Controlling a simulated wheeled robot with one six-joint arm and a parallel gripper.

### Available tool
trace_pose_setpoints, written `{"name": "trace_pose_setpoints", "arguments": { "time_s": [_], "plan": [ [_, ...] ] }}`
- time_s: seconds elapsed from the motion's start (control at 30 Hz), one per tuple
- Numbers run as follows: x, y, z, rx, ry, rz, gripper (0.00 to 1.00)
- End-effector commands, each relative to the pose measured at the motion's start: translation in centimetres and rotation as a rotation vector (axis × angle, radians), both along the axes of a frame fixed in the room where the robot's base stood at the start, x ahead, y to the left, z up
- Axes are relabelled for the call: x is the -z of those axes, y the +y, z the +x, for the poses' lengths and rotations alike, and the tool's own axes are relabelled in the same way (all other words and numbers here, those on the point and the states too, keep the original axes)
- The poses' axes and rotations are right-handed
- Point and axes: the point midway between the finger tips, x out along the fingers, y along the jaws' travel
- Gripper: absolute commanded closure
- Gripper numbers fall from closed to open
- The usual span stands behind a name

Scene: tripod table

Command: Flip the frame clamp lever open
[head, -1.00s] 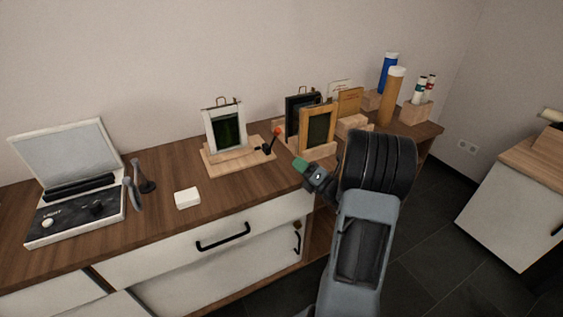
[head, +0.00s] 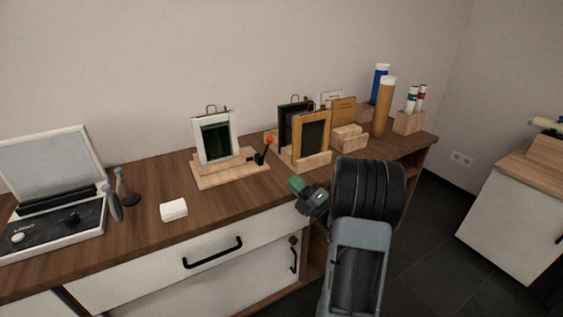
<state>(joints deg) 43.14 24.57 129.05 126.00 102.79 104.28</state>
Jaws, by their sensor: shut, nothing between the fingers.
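The frame clamp lever (head: 264,151) is a black lever with an orange-red knob at its top. It stands nearly upright, leaning a little right, at the right side of a light wooden base (head: 232,176). A white-edged frame (head: 215,138) with a dark green panel stands upright on that base. My gripper (head: 296,184), with green fingertips, is shut and empty. It is in front of and to the lower right of the lever in the picture, apart from it, near the table's front edge.
Dark and wooden frames (head: 311,135) stand in a holder right of the lever. A white block (head: 173,210) and an open case (head: 52,190) are on the left. Tubes (head: 384,106) stand at the far right. The wooden top between block and base is clear.

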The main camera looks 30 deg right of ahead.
Motion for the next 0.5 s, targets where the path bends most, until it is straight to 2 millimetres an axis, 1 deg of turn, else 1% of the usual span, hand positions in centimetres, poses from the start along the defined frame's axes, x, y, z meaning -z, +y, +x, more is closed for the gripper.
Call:
{"name": "trace_pose_setpoints", "arguments": {
  "time_s": [0.17,0.5],
  "plan": [
    [-1.0,0.8,1.9,-0.004,-0.002,-0.004,1.0],
    [-3.9,2.7,7.3,-0.004,-0.002,-0.004,1.0]
  ]
}}
